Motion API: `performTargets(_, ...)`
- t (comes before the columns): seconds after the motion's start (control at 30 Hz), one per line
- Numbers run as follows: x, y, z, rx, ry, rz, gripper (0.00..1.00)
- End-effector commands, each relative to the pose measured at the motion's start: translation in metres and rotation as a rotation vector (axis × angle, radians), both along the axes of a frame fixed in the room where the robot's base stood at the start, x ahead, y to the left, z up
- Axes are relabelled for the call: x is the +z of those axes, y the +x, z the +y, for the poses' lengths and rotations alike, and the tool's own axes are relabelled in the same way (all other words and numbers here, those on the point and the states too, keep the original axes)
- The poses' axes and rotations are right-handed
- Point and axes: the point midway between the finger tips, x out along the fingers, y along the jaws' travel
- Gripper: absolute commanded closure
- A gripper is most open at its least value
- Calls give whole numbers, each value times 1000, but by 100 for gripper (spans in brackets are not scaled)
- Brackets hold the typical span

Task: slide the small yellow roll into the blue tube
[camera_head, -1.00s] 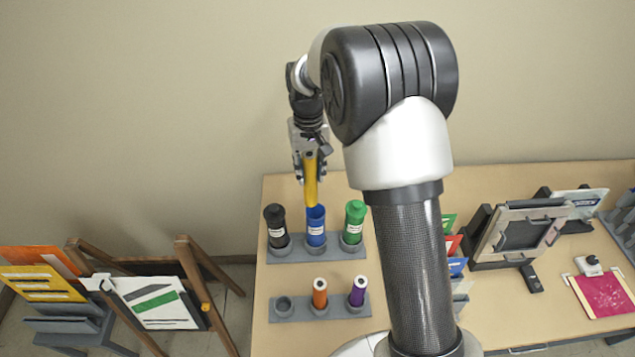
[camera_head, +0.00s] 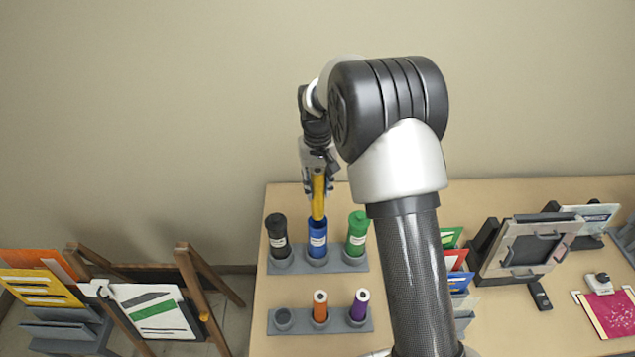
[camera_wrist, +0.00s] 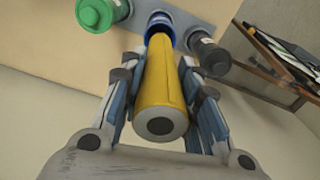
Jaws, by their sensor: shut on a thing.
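The small yellow roll (camera_head: 318,199) is held upright in my gripper (camera_head: 318,182), directly above the blue tube (camera_head: 317,243). In the wrist view the yellow roll (camera_wrist: 161,90) lies between the two fingers of my gripper (camera_wrist: 160,100), which are shut on it. Its lower end meets the mouth of the blue tube (camera_wrist: 160,20). In the head view the lower end is at the tube's rim; I cannot tell how far inside it is. The blue tube stands in the middle socket of a grey rack (camera_head: 347,266).
A capped black tube (camera_head: 278,238) and a capped green tube (camera_head: 357,235) flank the blue one closely. A front rack (camera_head: 297,328) holds an orange roll (camera_head: 320,307) and a purple roll (camera_head: 359,305), with its left socket empty. Wooden easel (camera_head: 190,270) stands left of the table.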

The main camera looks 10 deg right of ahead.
Motion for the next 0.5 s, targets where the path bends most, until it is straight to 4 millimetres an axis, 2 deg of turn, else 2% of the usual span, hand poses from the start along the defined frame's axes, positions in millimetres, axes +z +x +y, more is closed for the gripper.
performTargets(0.5, -44, 0, 0, 0, 0, 1, 100)
